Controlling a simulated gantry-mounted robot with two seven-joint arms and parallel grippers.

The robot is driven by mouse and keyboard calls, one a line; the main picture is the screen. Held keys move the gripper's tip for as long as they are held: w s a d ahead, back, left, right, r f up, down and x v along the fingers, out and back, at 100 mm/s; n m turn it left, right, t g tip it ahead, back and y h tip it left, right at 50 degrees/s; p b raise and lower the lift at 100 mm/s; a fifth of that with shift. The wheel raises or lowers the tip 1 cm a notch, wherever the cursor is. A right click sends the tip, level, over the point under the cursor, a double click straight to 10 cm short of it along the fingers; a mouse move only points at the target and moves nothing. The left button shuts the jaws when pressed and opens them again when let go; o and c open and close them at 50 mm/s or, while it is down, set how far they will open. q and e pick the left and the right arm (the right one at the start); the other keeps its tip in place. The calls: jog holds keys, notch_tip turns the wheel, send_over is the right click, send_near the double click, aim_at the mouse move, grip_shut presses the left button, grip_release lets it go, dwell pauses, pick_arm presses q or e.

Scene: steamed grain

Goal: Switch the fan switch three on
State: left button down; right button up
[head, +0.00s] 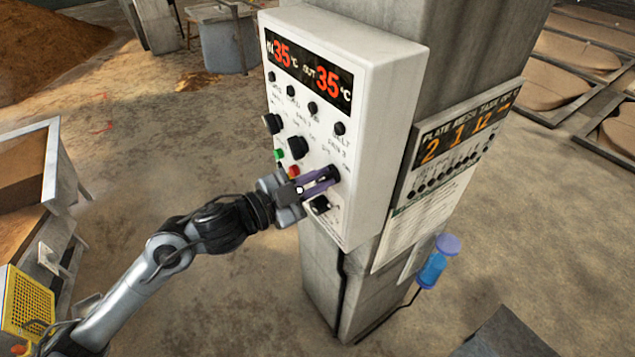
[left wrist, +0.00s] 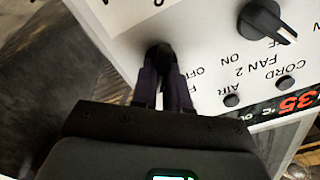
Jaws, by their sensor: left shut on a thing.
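The white control box (head: 375,75) is mounted on a concrete pillar. Its front carries several black rotary knobs. My left gripper (head: 328,176) is at the lower right of this panel, its purple-grey fingers shut on the black knob (head: 334,171) below the lettering that reads as fan 3. In the left wrist view the fingers (left wrist: 163,65) close around this dark knob (left wrist: 160,52); the fingers hide most of it, so its setting cannot be told. Another black knob (left wrist: 266,22) near "ON" and "FAN 2" lettering is apart from the fingers. My right gripper is not in view.
Other knobs (head: 298,147) sit up and left of the gripper, with green (head: 279,154) and red (head: 294,170) buttons close by. A black switch (head: 320,205) is just below. A notice board (head: 450,150) and a blue object (head: 434,266) are on the pillar's right side.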

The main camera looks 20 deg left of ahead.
pick_arm(q)
jog(key=shift+m, duration=0.4)
jog(key=c, duration=1.1)
grip_release()
jog(key=shift+b+v, duration=1.65)
jog(key=shift+v, duration=3.75)
